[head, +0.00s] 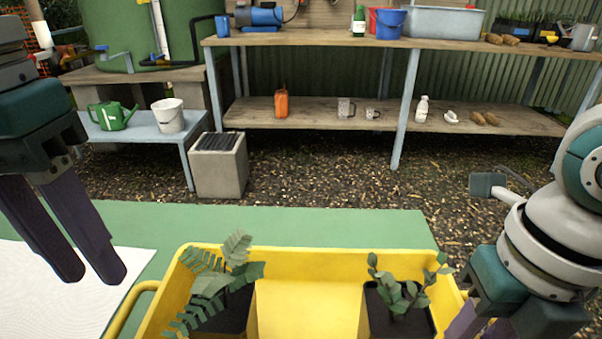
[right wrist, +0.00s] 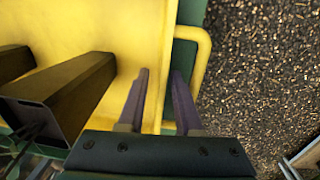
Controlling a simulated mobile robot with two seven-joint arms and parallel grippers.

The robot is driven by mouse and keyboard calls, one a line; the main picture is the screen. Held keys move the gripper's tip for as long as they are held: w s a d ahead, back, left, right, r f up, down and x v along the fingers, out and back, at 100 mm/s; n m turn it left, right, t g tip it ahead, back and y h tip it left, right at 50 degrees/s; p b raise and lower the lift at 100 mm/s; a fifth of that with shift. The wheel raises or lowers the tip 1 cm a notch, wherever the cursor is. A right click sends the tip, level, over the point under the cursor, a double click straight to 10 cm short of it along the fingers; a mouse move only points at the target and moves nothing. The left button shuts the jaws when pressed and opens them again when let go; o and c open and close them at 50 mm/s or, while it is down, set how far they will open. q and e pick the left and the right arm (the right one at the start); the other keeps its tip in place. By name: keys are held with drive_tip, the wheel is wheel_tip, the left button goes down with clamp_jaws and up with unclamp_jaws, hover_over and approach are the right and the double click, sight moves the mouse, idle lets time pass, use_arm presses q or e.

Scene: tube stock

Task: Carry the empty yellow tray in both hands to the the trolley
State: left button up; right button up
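The yellow tray (head: 310,262) sits on a green surface in front of me. It is not empty: a fern-like plant in a dark pot (head: 222,290) stands at its left and a leafy plant in a dark pot (head: 398,300) at its right. A tray handle (head: 128,308) sticks out at the left; the right one (right wrist: 205,48) shows in the right wrist view. My left gripper (head: 95,275) is open and empty, above and left of the tray. My right gripper (right wrist: 161,75) is open over the tray's right edge, fingers apart beside the handle. I cannot identify a trolley.
A white sheet (head: 60,285) lies on the green surface (head: 330,222) at the left. Beyond is gravel ground (head: 310,180). A wooden shelf bench (head: 330,40) with several items, a low blue-grey table (head: 150,128) and a concrete box (head: 220,170) stand at the back.

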wheel_tip(320, 180, up, 12)
drive_tip(key=d, duration=0.1)
drive_tip(key=shift+f, duration=0.1)
idle(0.5)
